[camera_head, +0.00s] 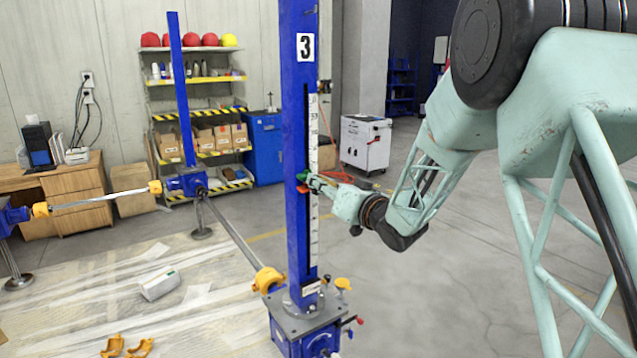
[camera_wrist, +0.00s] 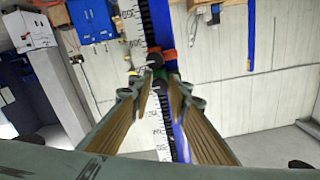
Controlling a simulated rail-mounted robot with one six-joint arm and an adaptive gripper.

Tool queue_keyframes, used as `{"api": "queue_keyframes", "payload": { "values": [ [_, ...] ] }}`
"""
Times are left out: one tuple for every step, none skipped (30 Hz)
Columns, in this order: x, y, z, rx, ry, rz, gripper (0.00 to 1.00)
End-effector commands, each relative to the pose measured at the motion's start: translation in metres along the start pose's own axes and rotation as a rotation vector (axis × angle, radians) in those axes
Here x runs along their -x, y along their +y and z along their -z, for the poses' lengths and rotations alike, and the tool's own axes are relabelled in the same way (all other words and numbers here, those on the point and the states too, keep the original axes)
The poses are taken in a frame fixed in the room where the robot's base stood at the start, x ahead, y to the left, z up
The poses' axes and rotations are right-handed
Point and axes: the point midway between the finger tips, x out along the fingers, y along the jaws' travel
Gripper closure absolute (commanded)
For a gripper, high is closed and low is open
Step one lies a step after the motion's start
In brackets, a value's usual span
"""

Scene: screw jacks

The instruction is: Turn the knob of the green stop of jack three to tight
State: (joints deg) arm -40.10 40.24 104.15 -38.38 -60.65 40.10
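Jack three is the upright blue column (camera_head: 298,130) with a black 3 on a white plate. Its green stop (camera_head: 302,176) sits on the column just above a red stop (camera_head: 303,189). In the wrist view the green stop (camera_wrist: 172,76) is partly hidden by my fingers, and the red stop (camera_wrist: 167,54) lies above it there. The dark knob of the green stop (camera_wrist: 158,87) shows between my fingertips. My gripper (camera_head: 313,181) is at the stop from the right; in the wrist view its fingers (camera_wrist: 160,90) stand apart on both sides of the knob and look open.
A white scale (camera_head: 313,230) runs along the column. The jack's base (camera_head: 305,325) has a yellow clamp (camera_head: 269,279) and a shaft leading to another blue jack (camera_head: 188,180). Shelves (camera_head: 200,110) and a white cabinet (camera_head: 366,143) stand behind. The floor at right is clear.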

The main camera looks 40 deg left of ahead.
Motion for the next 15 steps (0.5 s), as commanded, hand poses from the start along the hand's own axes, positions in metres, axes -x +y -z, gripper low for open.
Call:
{"api": "queue_keyframes", "payload": {
  "values": [
    [0.0001, 0.0002, -0.0004, 0.000, 0.000, 0.000, 0.78],
    [0.0001, 0.0001, -0.0003, 0.000, 0.000, 0.000, 0.76],
    [0.0001, 0.0001, -0.0002, 0.000, 0.000, 0.000, 0.72],
    [0.0001, 0.0001, -0.0002, 0.000, 0.000, 0.000, 0.72],
    [0.0001, 0.0001, -0.0001, 0.000, 0.000, 0.000, 0.72],
    [0.0001, 0.0001, 0.0000, 0.000, 0.000, 0.000, 0.72],
    [0.0000, 0.0001, 0.0000, 0.001, 0.000, 0.000, 0.72],
    [0.0000, 0.0001, 0.0001, 0.001, 0.000, 0.000, 0.72],
    [0.0000, 0.0000, 0.0001, 0.001, 0.000, 0.000, 0.72],
    [0.0000, 0.0000, 0.0001, 0.001, 0.000, 0.000, 0.72],
    [0.0000, 0.0000, 0.0002, 0.001, 0.000, 0.000, 0.72],
    [0.0002, 0.0000, 0.0002, 0.001, 0.000, 0.000, 0.72],
    [0.0005, 0.0000, 0.0003, 0.001, 0.000, 0.000, 0.72],
    [0.0009, 0.0001, 0.0003, 0.001, 0.000, 0.000, 0.72],
    [0.0017, 0.0001, 0.0004, 0.001, 0.001, 0.000, 0.72]
  ]
}}
